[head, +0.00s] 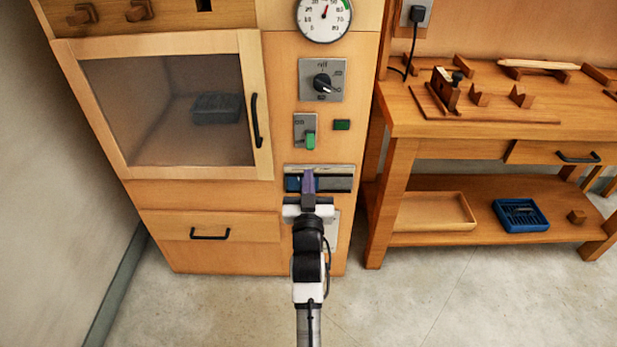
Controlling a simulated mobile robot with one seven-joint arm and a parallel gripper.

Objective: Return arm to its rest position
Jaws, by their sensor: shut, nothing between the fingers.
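My arm reaches forward from the bottom middle of the head view. My gripper (308,180) is shut and empty. It is in front of a dark slot panel (338,184) low on the right side of the wooden cabinet (220,195). The fingers overlap the panel's left part, beside a blue patch (292,184). I cannot tell whether the fingertips touch the panel. Part of the panel is hidden behind the gripper.
Above are a green switch (310,140), a rotary knob (322,84) and a gauge (324,14). A windowed door (165,110) is closed at left. A workbench (480,127) stands at right, with a tray (436,212) and a blue box (521,214) below. Floor in front is clear.

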